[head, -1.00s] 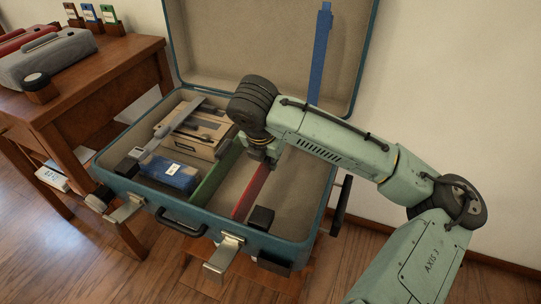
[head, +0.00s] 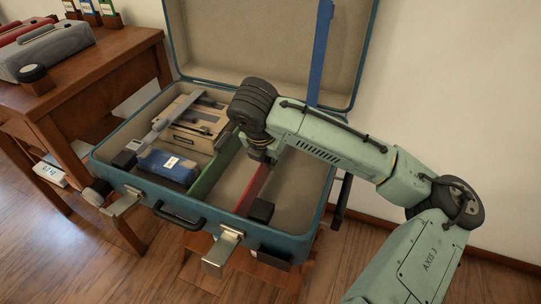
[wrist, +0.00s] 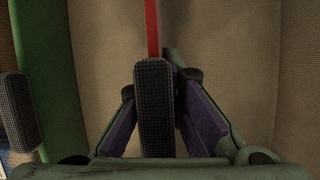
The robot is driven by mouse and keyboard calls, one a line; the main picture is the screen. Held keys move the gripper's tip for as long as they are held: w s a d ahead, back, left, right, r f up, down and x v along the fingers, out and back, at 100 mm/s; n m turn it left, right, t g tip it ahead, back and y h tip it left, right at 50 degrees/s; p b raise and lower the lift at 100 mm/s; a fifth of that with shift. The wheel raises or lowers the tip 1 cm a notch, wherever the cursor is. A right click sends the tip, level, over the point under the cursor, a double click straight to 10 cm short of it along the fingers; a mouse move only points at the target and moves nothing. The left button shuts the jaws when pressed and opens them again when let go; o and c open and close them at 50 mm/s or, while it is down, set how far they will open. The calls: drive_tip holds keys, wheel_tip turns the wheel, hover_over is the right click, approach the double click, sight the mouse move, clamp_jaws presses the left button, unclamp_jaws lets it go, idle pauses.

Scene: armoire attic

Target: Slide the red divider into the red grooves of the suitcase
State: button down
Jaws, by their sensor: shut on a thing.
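The open teal suitcase (head: 122,137) has a beige lining. The red divider (head: 251,190) stands on edge inside it, running front to back; its thin top edge shows in the wrist view (wrist: 152,28). My gripper (head: 263,156) is over the divider's far part, low in the suitcase, and is shut on it.
A blue strip (head: 321,55) stands upright at the lid's right. The left compartment holds a blue packet (head: 168,167) and a wooden box (head: 200,119). A small black block (head: 261,211) sits by the red divider's near end. The wooden table (head: 128,62) stands left.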

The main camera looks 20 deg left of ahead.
drive_tip(key=shift+f+b, duration=0.35)
drive_tip(key=shift+f, duration=0.35)
drive_tip(key=c, duration=1.6)
unclamp_jaws()
drive_tip(key=v, duration=1.2)
